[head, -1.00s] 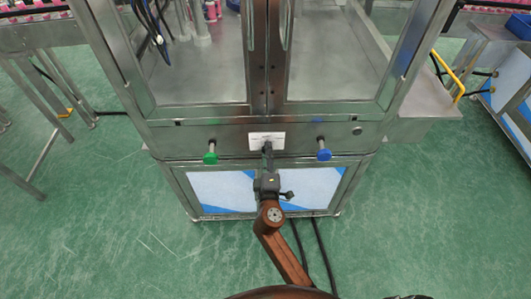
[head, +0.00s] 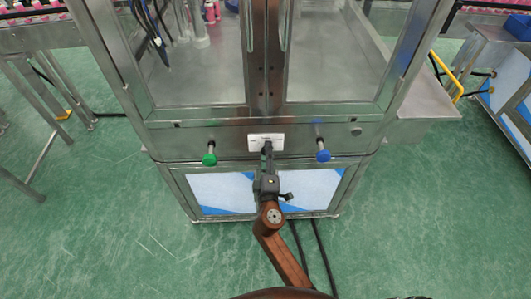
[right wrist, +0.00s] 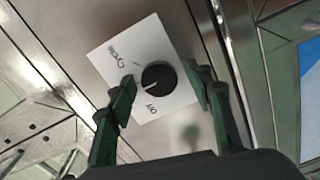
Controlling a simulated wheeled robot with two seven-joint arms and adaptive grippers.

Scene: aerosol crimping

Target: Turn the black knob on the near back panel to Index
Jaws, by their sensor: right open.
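The black knob (right wrist: 158,77) sits on a white label plate (right wrist: 172,102) on the steel panel, seen in the right wrist view. The plate carries the words "Cycle" and "Off"; no "Index" word is readable. A pale mark on the knob's face is on the side toward "Off". My right gripper (right wrist: 159,84) is open, with one green-black finger on each side of the knob; I cannot tell whether either touches it. In the head view the right gripper (head: 267,148) is at the white plate (head: 265,139) and hides the knob. My left gripper is not in view.
A green button (head: 209,159) is left of the plate and a blue button (head: 323,155) is right of it, both sticking out. Glazed doors (head: 205,70) are above. Black cables (head: 318,250) run on the green floor below.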

